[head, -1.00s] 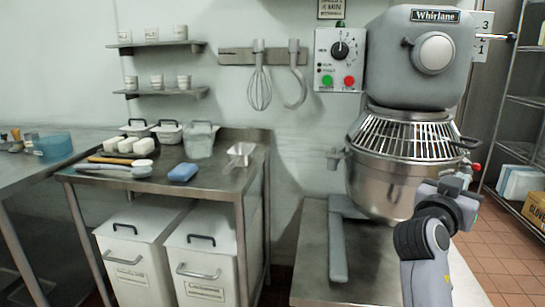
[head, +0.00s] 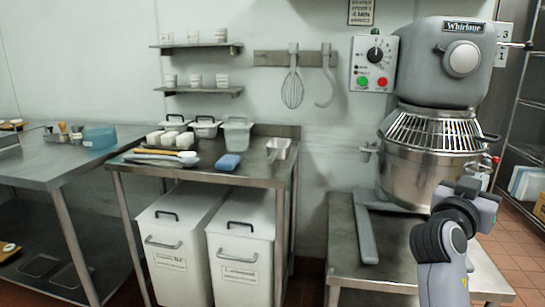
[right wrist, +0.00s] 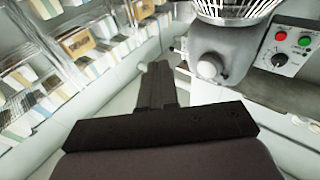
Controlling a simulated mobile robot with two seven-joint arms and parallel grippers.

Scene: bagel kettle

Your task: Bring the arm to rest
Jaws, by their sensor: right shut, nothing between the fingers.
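My right arm rises from the lower right of the head view, with its gripper (head: 470,188) in front of the mixer's steel bowl. In the right wrist view the gripper's fingers (right wrist: 157,85) are together and hold nothing. The grey mixer (head: 447,62) stands at the right with a wire guard (head: 432,132) over its bowl (head: 405,172). I cannot tell from the head view how far the gripper is from the bowl. My left gripper is not in view.
A steel table (head: 345,245) carries the mixer. A shelving rack (head: 520,110) stands at the far right. Tiled floor (head: 515,250) shows there.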

